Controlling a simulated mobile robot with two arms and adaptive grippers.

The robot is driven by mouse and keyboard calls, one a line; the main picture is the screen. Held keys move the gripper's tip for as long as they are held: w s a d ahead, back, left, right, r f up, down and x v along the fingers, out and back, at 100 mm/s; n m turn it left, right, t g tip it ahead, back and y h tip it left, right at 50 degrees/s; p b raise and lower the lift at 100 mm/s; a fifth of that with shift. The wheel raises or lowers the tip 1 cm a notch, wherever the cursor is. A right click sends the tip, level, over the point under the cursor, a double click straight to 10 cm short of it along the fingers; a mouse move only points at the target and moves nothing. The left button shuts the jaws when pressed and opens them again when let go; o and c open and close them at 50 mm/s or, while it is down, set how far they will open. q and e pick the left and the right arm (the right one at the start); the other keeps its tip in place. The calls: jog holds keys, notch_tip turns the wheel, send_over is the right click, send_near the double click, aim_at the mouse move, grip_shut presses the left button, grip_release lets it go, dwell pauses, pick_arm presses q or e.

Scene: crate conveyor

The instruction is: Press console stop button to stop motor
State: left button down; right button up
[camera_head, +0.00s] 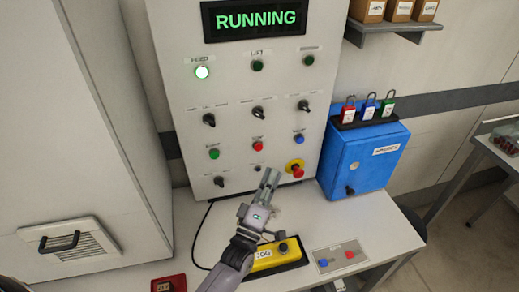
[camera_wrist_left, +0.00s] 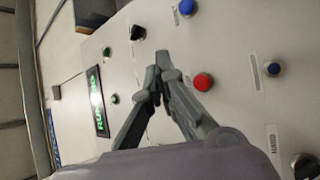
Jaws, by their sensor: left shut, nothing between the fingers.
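The upright console (camera_head: 182,120) has a display (camera_head: 255,18) reading RUNNING in green. A red button (camera_head: 258,146) sits in its lower row between a green button (camera_head: 214,153) and a blue button (camera_head: 299,137). A red mushroom button (camera_head: 296,171) on a yellow collar is lower right. My left gripper (camera_head: 270,178) is shut and empty, in front of the console, below the red button and left of the mushroom button in the head view. In the left wrist view a red button (camera_wrist_left: 203,82) shows beside the shut fingertips (camera_wrist_left: 162,62). Contact cannot be told. My right gripper is out of view.
A blue cabinet (camera_head: 364,160) with padlocks on top stands right of the console. A yellow JOG box (camera_head: 275,258) and a small grey button plate (camera_head: 340,258) lie on the white bench (camera_head: 390,230). A grey cabinet wall (camera_head: 70,120) is at left.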

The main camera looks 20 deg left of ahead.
aim_at(259, 148)
pick_arm(q)
jog(key=w+a+b, duration=0.2)
jog(key=w+a, duration=0.1)
jog(key=w, duration=0.2)
jog(key=shift+w+a, duration=0.35)
jog(key=shift+a, duration=0.05)
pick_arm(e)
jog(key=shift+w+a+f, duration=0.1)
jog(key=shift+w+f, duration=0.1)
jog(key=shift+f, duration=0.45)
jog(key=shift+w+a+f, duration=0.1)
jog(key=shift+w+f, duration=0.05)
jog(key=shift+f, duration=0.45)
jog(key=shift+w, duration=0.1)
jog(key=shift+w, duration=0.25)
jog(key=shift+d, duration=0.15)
pick_arm(q)
jog(key=shift+w+a, duration=0.1)
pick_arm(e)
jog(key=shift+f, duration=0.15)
pick_arm(q)
jog(key=shift+w+a+b, duration=0.15)
jog(key=shift+w+b, duration=0.1)
jog(key=shift+b, duration=0.1)
